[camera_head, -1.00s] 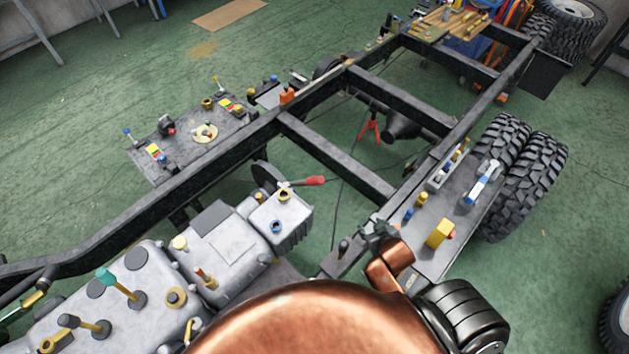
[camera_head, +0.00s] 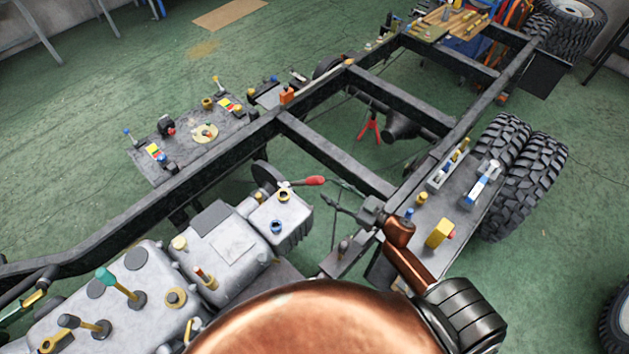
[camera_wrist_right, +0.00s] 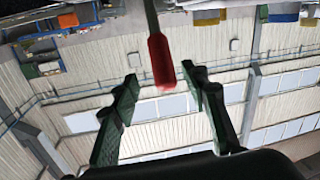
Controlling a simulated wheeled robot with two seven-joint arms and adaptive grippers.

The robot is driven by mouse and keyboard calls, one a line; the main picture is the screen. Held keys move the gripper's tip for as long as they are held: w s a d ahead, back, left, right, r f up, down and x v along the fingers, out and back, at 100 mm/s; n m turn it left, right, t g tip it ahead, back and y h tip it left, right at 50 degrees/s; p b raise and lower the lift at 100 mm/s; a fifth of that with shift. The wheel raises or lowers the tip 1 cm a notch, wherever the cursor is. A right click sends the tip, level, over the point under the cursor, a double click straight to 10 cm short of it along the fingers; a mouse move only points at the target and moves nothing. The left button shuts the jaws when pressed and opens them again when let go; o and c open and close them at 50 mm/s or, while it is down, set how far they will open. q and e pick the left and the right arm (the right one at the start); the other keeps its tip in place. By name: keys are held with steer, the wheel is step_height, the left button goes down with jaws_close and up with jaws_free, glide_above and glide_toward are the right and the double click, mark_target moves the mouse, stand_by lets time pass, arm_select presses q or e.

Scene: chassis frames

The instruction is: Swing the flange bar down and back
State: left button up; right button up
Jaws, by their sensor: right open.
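The flange bar is a thin metal lever with a red grip (camera_head: 315,181). In the right wrist view the red grip (camera_wrist_right: 161,62) hangs in from the top, lined up with the gap between my fingers. My right gripper (camera_head: 331,194) is open and empty, just right of the grip's end, with its fingers pointing left at it. It also shows in the right wrist view (camera_wrist_right: 159,75). I see no contact. My left gripper is out of view.
Black frame rails and a crossmember (camera_head: 335,155) run behind the lever. A side plate (camera_head: 455,215) with a yellow block (camera_head: 439,233) lies near my right arm. A plate with small parts (camera_head: 195,140) is at left. Twin tyres (camera_head: 525,175) stand at right.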

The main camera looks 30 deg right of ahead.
mark_target(315, 181)
steer(key=x, duration=0.7)
steer(key=shift+w+a, duration=0.3)
steer(key=shift+a, duration=0.05)
steer(key=shift+c, duration=0.7)
jaws_close()
